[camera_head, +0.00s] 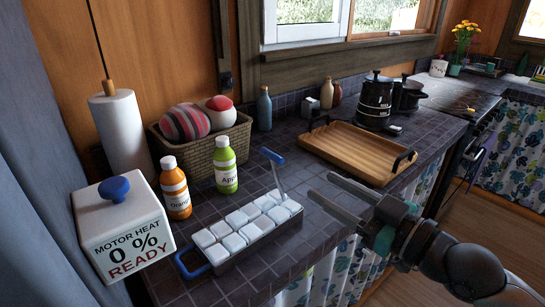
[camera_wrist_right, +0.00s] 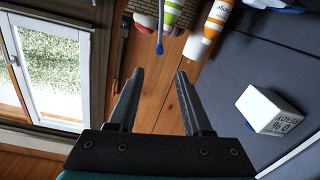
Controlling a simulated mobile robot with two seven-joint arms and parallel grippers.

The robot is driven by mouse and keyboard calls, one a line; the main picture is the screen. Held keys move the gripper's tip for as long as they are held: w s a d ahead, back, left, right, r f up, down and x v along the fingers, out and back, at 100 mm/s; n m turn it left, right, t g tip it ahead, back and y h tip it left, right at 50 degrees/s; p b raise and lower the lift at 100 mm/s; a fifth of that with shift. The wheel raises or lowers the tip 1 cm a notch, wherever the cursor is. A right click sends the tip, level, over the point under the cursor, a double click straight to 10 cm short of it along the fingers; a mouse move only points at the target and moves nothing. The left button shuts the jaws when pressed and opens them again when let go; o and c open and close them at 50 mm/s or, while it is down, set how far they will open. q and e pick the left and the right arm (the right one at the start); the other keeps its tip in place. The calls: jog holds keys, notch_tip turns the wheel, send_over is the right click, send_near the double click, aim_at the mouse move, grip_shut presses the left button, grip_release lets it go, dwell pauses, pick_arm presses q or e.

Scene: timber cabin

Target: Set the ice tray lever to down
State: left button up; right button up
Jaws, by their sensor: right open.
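The ice tray (camera_head: 238,247) is a metal tray filled with white ice cubes, with a blue loop handle at its near left end. It sits on the dark tiled counter. Its lever (camera_head: 272,156) stands raised above the far right end, a thin grey arm with a blue tip. The blue lever tip (camera_wrist_right: 159,48) also shows in the right wrist view, just beyond the gap between the fingers. My right gripper (camera_head: 321,184) is open and empty, to the right of the lever and apart from it. It also shows in the right wrist view (camera_wrist_right: 160,73). My left gripper is not in view.
Orange (camera_head: 175,188) and green (camera_head: 225,165) bottles and a wicker basket (camera_head: 203,146) stand behind the ice tray. A white box reading "MOTOR HEAT 0 % READY" (camera_head: 122,232) stands at left. A wooden tray (camera_head: 352,152) and black pots (camera_head: 374,98) are farther right.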

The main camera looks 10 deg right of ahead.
aim_at(282, 161)
jog(key=x, duration=1.5)
jog(key=shift+w+f+b, duration=0.1)
jog(key=shift+b, duration=0.25)
grip_shut()
dwell(1.0)
